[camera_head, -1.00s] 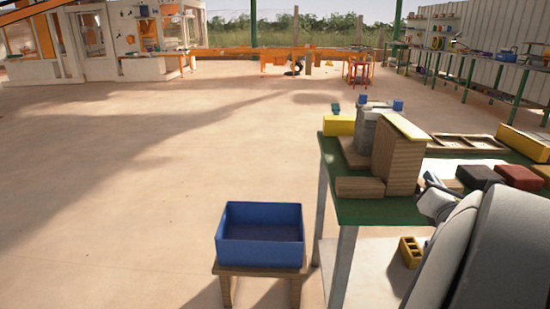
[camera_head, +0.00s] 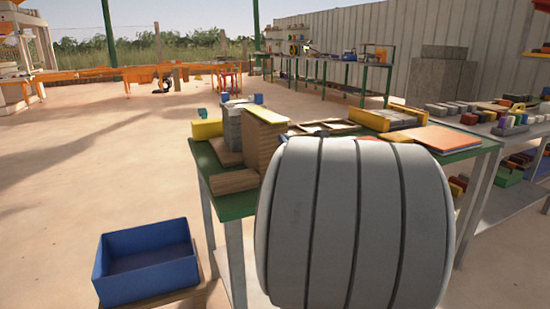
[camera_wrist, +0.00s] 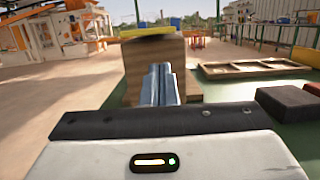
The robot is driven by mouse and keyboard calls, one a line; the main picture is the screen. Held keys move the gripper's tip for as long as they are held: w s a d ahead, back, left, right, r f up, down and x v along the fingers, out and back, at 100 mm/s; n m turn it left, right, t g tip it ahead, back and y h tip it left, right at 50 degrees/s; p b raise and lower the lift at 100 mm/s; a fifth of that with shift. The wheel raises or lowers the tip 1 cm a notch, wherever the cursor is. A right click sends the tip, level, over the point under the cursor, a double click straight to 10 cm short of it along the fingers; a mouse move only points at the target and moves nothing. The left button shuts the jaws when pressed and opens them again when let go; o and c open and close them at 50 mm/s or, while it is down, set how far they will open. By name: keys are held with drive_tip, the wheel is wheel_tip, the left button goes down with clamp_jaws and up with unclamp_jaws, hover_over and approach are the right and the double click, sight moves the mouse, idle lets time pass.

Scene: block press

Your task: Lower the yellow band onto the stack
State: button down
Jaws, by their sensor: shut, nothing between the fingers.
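A yellow band (camera_head: 267,115) lies along the top of an upright wooden block (camera_head: 263,144) on the green table. It also shows in the wrist view as a yellow strip (camera_wrist: 148,33) at the top of the wooden block (camera_wrist: 146,62). A grey stack (camera_head: 233,128) stands just behind the wooden block, partly hidden by it. My gripper (camera_wrist: 161,70) is shut and empty, pointing at the wooden face below the yellow strip; I cannot tell whether it touches. In the head view my arm hides the gripper.
A yellow block (camera_head: 207,129) and a low wooden block (camera_head: 234,181) sit near the table's left edge. A blue bin (camera_head: 148,276) stands on a stool to the left. In the wrist view, a wooden tray (camera_wrist: 255,68) and dark block (camera_wrist: 290,102) lie to the right.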

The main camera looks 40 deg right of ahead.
wheel_tip(320, 180, up, 2)
drive_tip(key=shift+r, duration=0.2)
drive_tip(key=shift+a, duration=0.15)
